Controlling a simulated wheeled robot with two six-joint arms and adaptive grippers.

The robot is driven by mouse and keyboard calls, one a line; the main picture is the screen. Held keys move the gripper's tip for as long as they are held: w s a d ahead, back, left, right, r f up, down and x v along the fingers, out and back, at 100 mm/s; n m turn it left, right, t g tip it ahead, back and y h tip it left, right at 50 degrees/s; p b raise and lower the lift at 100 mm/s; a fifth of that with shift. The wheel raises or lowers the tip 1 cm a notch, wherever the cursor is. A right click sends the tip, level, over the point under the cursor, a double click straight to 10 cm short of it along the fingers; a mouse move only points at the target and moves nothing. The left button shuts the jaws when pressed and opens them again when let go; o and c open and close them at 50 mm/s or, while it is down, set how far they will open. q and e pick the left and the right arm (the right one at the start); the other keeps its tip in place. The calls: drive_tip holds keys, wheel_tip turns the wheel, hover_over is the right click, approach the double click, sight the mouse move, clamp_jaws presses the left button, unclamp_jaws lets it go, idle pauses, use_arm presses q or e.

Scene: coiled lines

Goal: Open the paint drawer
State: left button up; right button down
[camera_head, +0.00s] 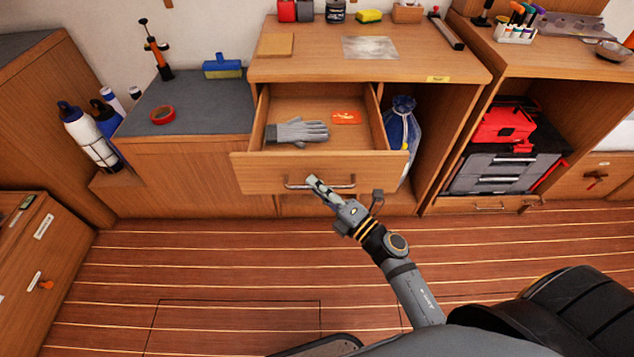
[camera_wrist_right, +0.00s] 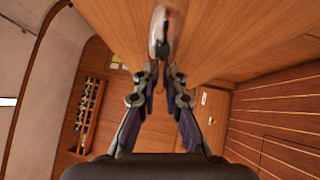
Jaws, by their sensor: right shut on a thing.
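The paint drawer (camera_head: 260,174) stands pulled out of the wooden cabinet below the worktop in the head view. A grey glove (camera_head: 297,131) and a red-orange packet (camera_head: 346,117) lie inside it. A metal bar handle (camera_head: 340,186) runs across the drawer front. My right gripper (camera_head: 314,184) is at this handle and shut on it. The right wrist view shows the handle (camera_wrist_right: 160,45) between the fingertips (camera_wrist_right: 160,72), against the wooden front. My left gripper is not in view.
A blue mesh bag (camera_head: 402,128) hangs in the open bay right of the drawer. A dark toolbox (camera_head: 505,168) with a red case on it stands further right. Bottles (camera_head: 85,132) stand at the left. The plank floor (camera_head: 200,260) in front is clear.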

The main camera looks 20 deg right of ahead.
drive_tip(key=c, duration=1.7)
unclamp_jaws()
drive_tip(key=v, duration=1.2)
